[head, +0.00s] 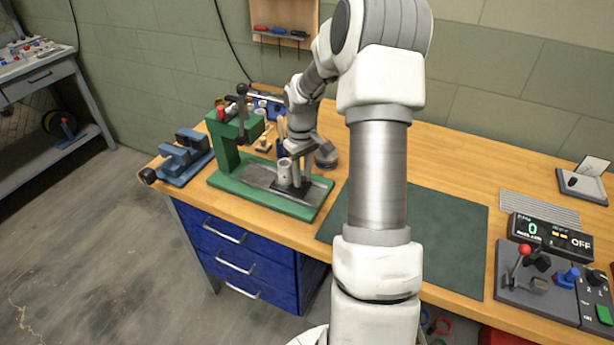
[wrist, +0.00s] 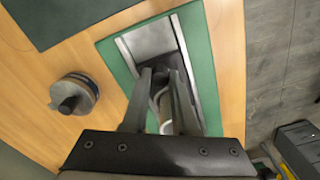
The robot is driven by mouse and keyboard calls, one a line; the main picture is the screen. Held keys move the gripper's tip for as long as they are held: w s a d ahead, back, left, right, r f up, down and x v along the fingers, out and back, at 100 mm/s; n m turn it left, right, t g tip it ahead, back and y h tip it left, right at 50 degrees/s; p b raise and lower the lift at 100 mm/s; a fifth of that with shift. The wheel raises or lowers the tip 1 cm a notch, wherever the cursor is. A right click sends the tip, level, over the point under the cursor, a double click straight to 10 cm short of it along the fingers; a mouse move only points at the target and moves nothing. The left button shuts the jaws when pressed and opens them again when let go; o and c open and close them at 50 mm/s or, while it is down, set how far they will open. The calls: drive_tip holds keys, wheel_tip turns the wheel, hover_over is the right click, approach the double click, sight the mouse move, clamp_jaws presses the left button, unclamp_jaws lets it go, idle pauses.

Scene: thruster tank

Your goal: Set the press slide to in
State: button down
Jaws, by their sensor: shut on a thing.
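The green press (head: 228,145) stands on the left part of the bench, with a dark lever (head: 242,105) at its head. Grey rails run along its green base (head: 240,193). The dark press slide (head: 283,188) sits on these rails, out to the right of the column, with a pale cylinder (head: 284,170) on it. My gripper (head: 302,182) is down at the slide. In the wrist view my gripper (wrist: 165,75) points along the rails (wrist: 155,45), its fingers around a small dark part. The fingers partly hide the pale cylinder (wrist: 163,105) and the gripped part.
A round grey object with a dark knob (wrist: 73,95) stands beside the base. A blue vise (head: 183,160) is left of the press. A dark green mat (head: 445,225) lies to the right, and a control panel (head: 540,285) is at far right.

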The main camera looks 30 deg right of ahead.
sight(279, 168)
drive_tip(key=w+a, duration=0.1)
drive_tip(key=w, duration=0.1)
drive_tip(key=w+a, duration=0.1)
drive_tip(key=w, duration=0.1)
drive_tip(key=w+a, duration=0.1)
drive_tip(key=w, duration=0.1)
drive_tip(key=shift+w+a, duration=0.1)
drive_tip(key=shift+a, duration=0.2)
drive_tip(key=c, duration=0.7)
unclamp_jaws()
wheel_tip(279, 168, up, 18)
drive_tip(key=shift+f+p, duration=0.25)
drive_tip(key=shift+p, duration=0.45)
